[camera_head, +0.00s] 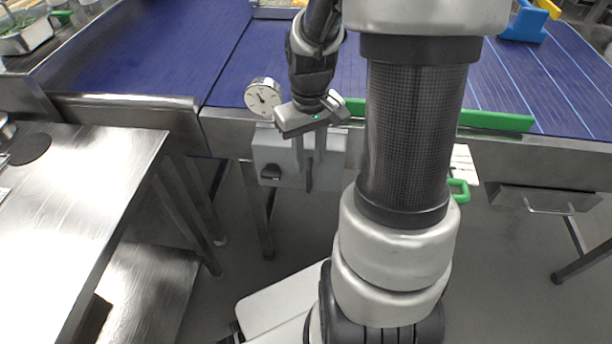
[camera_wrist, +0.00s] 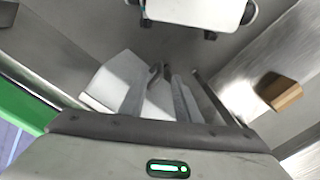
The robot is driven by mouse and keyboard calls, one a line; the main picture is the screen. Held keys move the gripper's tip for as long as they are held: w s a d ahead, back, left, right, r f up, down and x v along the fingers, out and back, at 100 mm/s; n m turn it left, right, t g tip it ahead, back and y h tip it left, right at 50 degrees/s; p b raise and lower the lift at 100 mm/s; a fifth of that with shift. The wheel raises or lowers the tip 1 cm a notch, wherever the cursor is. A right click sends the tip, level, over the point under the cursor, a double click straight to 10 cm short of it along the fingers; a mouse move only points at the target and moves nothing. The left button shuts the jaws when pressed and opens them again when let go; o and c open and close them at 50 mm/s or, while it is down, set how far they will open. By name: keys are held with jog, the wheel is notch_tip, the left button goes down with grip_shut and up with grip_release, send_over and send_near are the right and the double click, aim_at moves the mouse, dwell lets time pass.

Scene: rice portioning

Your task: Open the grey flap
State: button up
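A grey box (camera_head: 275,150) hangs under the front edge of the blue-topped table, with a small dark catch or knob (camera_head: 270,173) low on its front left. I cannot make out for sure which part of this box is the grey flap. My gripper (camera_head: 309,186) points down in front of the box and hides part of its front; contact cannot be told. In the wrist view, my gripper's dark fingertips (camera_wrist: 158,70) look drawn together, with nothing clearly held. A pale box-like surface (camera_wrist: 108,82) lies beside and behind the fingers there.
A round dial (camera_head: 263,96) stands at the table edge just above the box. A green bar (camera_head: 495,120) and a green handle (camera_head: 459,190) are to the right. A steel table (camera_head: 90,190) stands at the left. A brown block (camera_wrist: 282,93) shows in the wrist view.

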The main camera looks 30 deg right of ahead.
aim_at(309, 178)
notch_tip(309, 178, down, 8)
jog(key=shift+r+b, duration=0.15)
jog(key=shift+b, duration=0.8)
grip_shut()
